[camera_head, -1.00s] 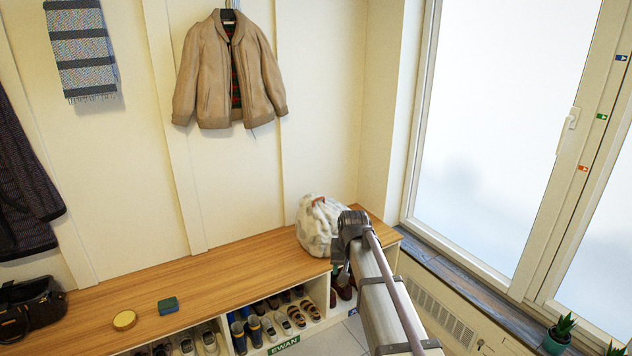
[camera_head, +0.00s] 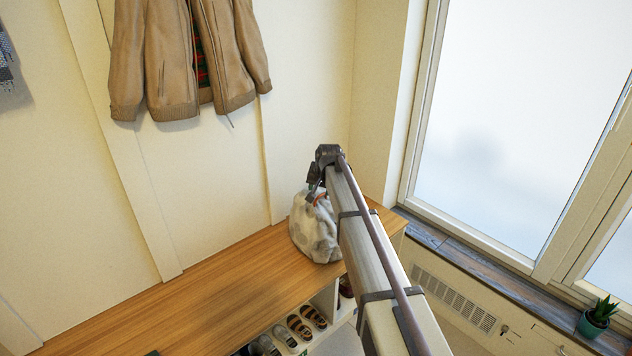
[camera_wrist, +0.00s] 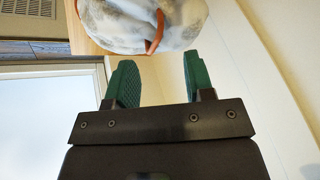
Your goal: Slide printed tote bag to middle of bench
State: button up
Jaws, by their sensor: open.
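The printed tote bag (camera_head: 314,232) is white with grey blotches and stands at the right end of the wooden bench (camera_head: 210,290). My arm hides part of its right side in the head view. In the wrist view the bag (camera_wrist: 115,25) shows at the top, with a reddish-brown strap hanging over it. My gripper (camera_wrist: 155,78) has two green-padded fingers spread apart with nothing between them. The fingertips point toward the bag, with the strap above the gap. In the head view my arm's end is just above the bag, and the fingers are hard to make out.
Sandals (camera_head: 305,322) and other shoes fill the cubbies under the bench. A tan jacket (camera_head: 190,60) hangs on the wall above. The window (camera_head: 510,120) and a sill with a potted plant (camera_head: 598,315) are at the right.

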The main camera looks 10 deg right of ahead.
jog(key=b, duration=1)
send_over(328, 215)
jog(key=w+a, duration=0.1)
jog(key=a, duration=0.3)
notch_tip(328, 215, down, 10)
jog(key=shift+w+r, duration=0.1)
jog(key=shift+r, duration=0.05)
jog(key=shift+r, duration=0.1)
jog(key=shift+c, duration=0.3)
